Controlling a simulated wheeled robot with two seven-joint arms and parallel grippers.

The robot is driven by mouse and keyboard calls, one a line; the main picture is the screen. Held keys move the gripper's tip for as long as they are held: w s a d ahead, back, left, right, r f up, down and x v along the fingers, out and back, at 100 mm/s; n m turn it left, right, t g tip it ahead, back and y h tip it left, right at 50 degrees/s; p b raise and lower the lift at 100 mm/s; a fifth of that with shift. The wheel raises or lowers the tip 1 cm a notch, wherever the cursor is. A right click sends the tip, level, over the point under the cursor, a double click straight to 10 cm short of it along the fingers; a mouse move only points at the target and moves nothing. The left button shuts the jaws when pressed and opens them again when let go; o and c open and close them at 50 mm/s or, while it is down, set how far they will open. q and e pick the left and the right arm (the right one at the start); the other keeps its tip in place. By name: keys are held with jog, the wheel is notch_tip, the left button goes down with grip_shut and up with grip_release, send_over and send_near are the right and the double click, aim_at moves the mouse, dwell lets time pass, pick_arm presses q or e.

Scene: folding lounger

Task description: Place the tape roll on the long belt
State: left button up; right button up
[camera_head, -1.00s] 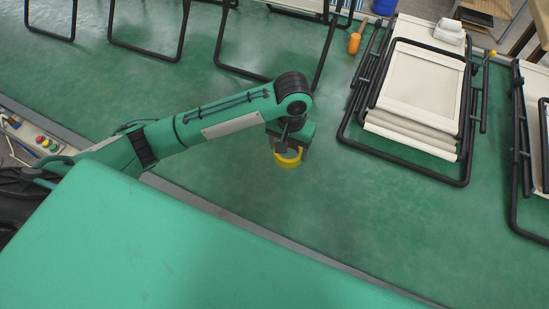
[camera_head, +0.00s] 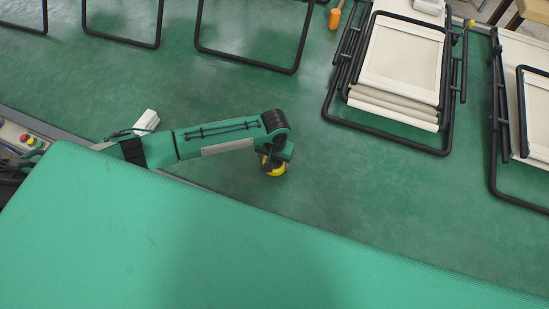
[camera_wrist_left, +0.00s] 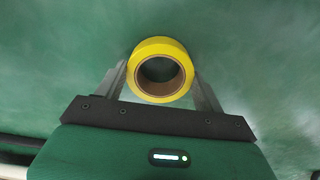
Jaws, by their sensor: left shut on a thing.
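The yellow tape roll (camera_head: 276,171) is between the fingers of my left gripper (camera_head: 271,164), over the near part of the long green belt (camera_head: 225,95). In the left wrist view, the roll (camera_wrist_left: 160,46) shows its yellow outer band and brown core, with one finger on each side. My left gripper is shut on it. I cannot tell whether the roll touches the belt or is held above it. My right gripper is not in view.
A folded lounger (camera_head: 398,60) with black tubes and cream panels lies right of the gripper. Another (camera_head: 535,110) lies at the right edge. Black frames (camera_head: 252,60) stand along the back. An orange-handled tool (camera_head: 335,17) lies behind. The belt around the gripper is clear.

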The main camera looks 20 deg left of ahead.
pick_arm(q)
jog(key=shift+f, duration=0.15)
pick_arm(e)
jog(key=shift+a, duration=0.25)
pick_arm(q)
jog(key=o, duration=1)
notch_tip(320, 180, up, 12)
jog(key=shift+r+b, duration=0.15)
jog(key=shift+b, duration=0.55)
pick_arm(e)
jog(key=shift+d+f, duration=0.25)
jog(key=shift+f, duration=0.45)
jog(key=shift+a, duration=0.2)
